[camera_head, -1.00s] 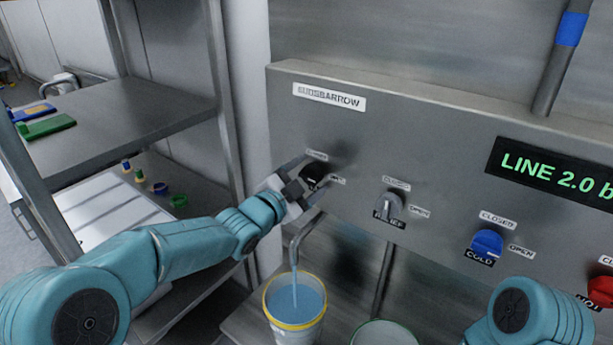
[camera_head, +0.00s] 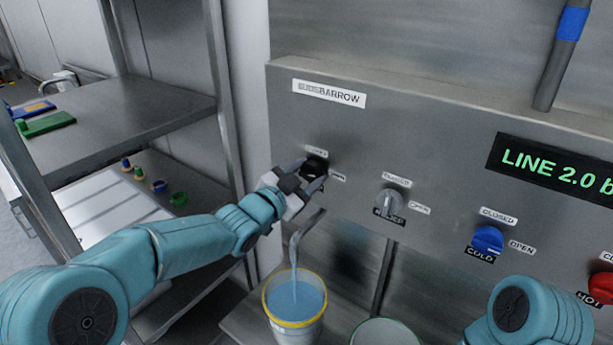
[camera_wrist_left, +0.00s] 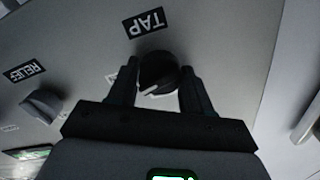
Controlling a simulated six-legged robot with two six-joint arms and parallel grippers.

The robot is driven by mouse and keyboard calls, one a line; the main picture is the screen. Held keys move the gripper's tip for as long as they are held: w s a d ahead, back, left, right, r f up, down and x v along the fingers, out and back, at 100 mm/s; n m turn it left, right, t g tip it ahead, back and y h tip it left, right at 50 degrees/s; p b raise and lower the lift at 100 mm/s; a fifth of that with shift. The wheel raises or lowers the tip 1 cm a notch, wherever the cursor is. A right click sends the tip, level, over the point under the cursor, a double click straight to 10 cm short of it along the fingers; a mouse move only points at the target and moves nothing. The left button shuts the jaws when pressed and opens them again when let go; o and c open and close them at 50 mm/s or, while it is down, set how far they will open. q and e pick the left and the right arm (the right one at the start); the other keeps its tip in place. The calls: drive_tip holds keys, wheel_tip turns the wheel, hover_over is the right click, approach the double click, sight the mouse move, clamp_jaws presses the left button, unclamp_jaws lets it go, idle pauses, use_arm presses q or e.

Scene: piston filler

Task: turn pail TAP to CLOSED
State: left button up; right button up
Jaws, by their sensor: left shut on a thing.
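The black TAP knob (camera_head: 316,164) is at the left of the steel panel, under the SUDSBARROW plate. It also shows in the left wrist view (camera_wrist_left: 158,70) beside its TAP label (camera_wrist_left: 144,22), which appears upside down. My left gripper (camera_head: 308,178) has one finger on each side of the knob and is shut on it. The fingers partly cover the knob and labels, so its exact setting is hard to tell. Below, a bent spout (camera_head: 297,240) runs a thin stream into a yellow-rimmed pail (camera_head: 296,322) holding blue liquid. My right gripper is out of view.
Right of the knob are the grey RELIEF knob (camera_head: 389,201), blue COLD knob (camera_head: 487,240) and red HOT knob (camera_head: 603,287). A green-rimmed container (camera_head: 385,335) stands beside the pail. A metal shelf (camera_head: 130,115) is at the left. My right arm shows at lower right.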

use_arm(q)
drive_tip(key=n, duration=0.3)
drive_tip(key=shift+n, duration=0.4)
drive_tip(key=n+p, duration=0.1)
drive_tip(key=n, duration=0.2)
drive_tip(key=shift+r+n, duration=0.1)
drive_tip(key=shift+n, duration=0.2)
drive_tip(key=n+p, duration=0.1)
drive_tip(key=n, duration=0.2)
drive_tip(key=shift+n, duration=0.3)
drive_tip(key=shift+n+p, duration=0.4)
drive_tip(key=shift+n, duration=1.5)
drive_tip(key=o, duration=1)
drive_tip(key=shift+o, duration=0.2)
